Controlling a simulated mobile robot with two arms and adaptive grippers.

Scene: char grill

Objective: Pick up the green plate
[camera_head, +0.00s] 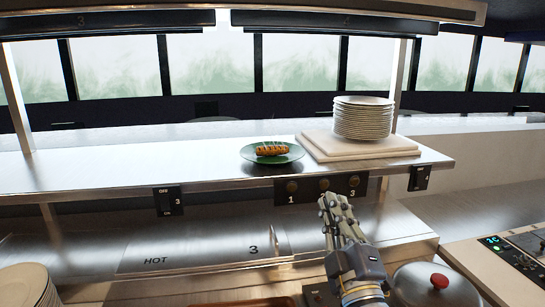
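The green plate (251,155) lies flat on the steel shelf, near its front edge and left of a light board. A browned food piece with pale stripes (272,148) rests on it. My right gripper (335,198) points up and away from me, below and to the right of the plate, in front of the shelf's switch panel. It is apart from the plate. Its fingers look close together, but the gap between them is not clear. My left gripper is not in view.
A stack of white plates (363,118) stands on the light board (350,148) right of the green plate. The steel shelf (120,170) is clear to the left. A lid with a red knob (439,281) sits at lower right. More plates (25,287) are at lower left.

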